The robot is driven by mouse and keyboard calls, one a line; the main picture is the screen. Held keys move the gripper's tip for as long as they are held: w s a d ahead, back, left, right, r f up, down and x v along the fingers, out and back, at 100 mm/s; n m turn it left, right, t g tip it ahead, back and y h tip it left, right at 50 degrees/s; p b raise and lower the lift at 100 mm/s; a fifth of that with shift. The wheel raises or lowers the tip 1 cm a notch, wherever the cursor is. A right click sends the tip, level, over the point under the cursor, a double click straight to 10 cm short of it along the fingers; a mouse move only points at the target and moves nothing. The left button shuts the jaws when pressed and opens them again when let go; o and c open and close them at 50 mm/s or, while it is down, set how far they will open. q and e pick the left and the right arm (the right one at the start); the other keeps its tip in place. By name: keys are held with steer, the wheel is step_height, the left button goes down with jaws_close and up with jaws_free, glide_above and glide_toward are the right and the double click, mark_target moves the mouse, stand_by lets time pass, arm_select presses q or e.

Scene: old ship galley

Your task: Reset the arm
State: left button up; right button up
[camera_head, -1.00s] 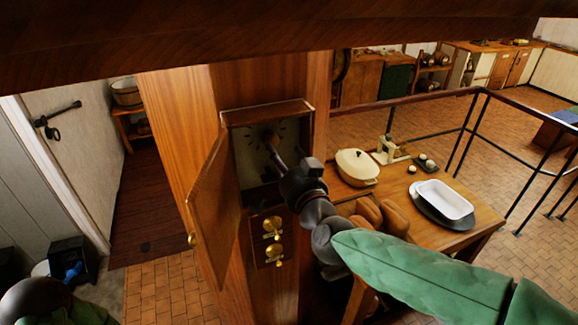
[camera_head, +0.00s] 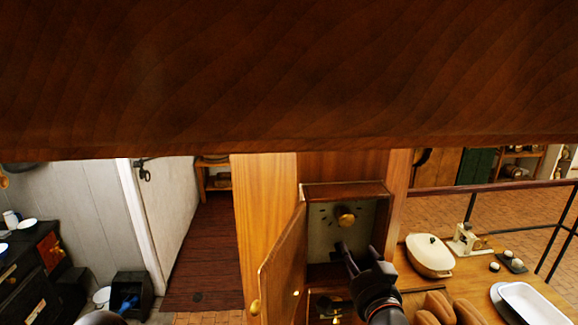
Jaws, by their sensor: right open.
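My right gripper (camera_head: 356,252) is at the front of an open wall box (camera_head: 322,243) on the wooden post. Its dark fingers are apart and nothing shows between them. They sit below the brass knob (camera_head: 346,217) of the dial, apart from it in the picture. The dial face (camera_head: 328,232) has dark marks around the knob. The box's wooden door (camera_head: 283,262) hangs open to the left. A dark rounded part of mine shows at the bottom left edge; my left gripper is not in view.
A wooden beam (camera_head: 290,75) fills the top. To the right, a table holds a cream lidded pot (camera_head: 429,254), a cream stand (camera_head: 465,238), small cups and a white tray (camera_head: 535,303). A railing (camera_head: 490,187) runs behind. A dark stove (camera_head: 28,268) stands left.

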step_height(320, 180, down, 36)
steer(key=s+a+f+n+g+y, duration=0.15)
steer(key=n+g, duration=0.25)
steer(key=g, duration=0.5)
steer(key=s+a+f+n+g+y, duration=0.15)
steer(key=s+f+g, duration=0.25)
steer(key=s+f, duration=0.65)
steer(key=s+a+f+g, duration=0.3)
steer(key=s+f+g, duration=0.1)
steer(key=s+f, duration=0.65)
step_height(320, 180, down, 28)
steer(key=w+a+b, duration=0.1)
steer(key=b, duration=2.8)
steer(key=shift+w+a+r+n+b, duration=0.2)
steer(key=shift+w+a+n+b, duration=0.1)
steer(key=shift+a+n+b, duration=0.1)
steer(key=shift+d, duration=0.1)
